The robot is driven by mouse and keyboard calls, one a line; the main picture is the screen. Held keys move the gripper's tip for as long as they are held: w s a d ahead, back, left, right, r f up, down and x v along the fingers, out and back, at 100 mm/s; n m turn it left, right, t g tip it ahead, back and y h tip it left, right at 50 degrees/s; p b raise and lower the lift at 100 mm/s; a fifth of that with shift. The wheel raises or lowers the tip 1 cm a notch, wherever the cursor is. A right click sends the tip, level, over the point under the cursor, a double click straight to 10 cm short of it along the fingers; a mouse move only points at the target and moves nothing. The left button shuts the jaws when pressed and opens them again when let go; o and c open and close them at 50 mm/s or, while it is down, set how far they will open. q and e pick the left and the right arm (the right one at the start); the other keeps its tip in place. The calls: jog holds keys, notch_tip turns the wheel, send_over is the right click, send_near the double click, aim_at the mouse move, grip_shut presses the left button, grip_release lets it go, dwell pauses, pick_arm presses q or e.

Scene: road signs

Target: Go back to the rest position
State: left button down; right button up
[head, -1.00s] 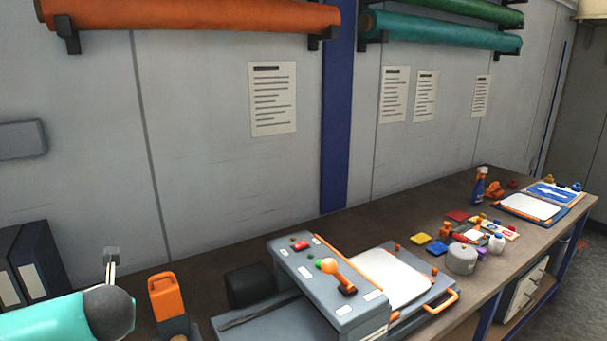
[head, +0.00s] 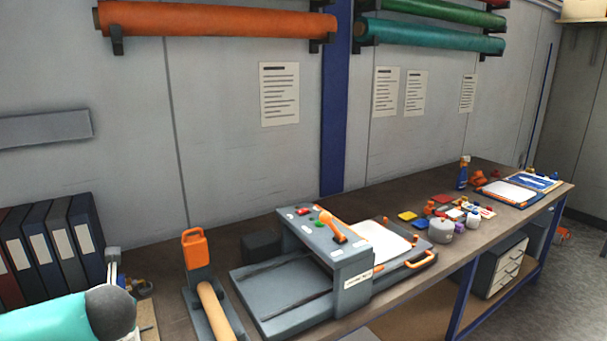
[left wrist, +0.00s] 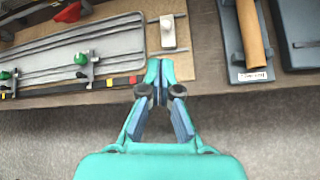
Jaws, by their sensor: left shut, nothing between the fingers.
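My left arm's teal link with a dark grey joint enters at the lower left of the head view; only a small grey part shows beside it there. My left gripper (left wrist: 158,84) shows in the left wrist view, teal with blue pads. Its fingers are shut and empty, over the front edge of the workbench (left wrist: 205,84). It appears apart from the things on the bench. My right gripper is in neither view.
On the bench stand a grey press (head: 353,290), an orange-handled device with a roller (head: 215,312) and several binders (head: 45,250). Grey floor (left wrist: 270,130) is clear in front.

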pick_arm(q)
jog(key=s+d+f+m+g+h+b, duration=0.15)
jog(key=f+m, duration=0.35)
jog(key=f, duration=0.7)
jog(key=s+d+f+m+g, duration=0.1)
jog(key=s+d+f+m, duration=0.3)
jog(key=f, duration=0.8)
jog(key=d+f+m+g+h, duration=0.1)
jog(key=f+m, duration=0.5)
jog(key=f, duration=0.5)
jog(key=s+d+f+m+g+h, duration=0.1)
jog(key=s+d+f+m+h, duration=0.3)
jog(key=s+d+m, duration=0.4)
jog(key=s+d+f+m+g+h, duration=0.2)
jog(key=s+d+m, duration=0.6)
jog(key=m, duration=0.7)
notch_tip(320, 180, down, 2)
jog(key=shift+s+f+h, duration=0.1)
jog(key=shift+s+h, duration=0.1)
jog(key=shift+h, duration=0.65)
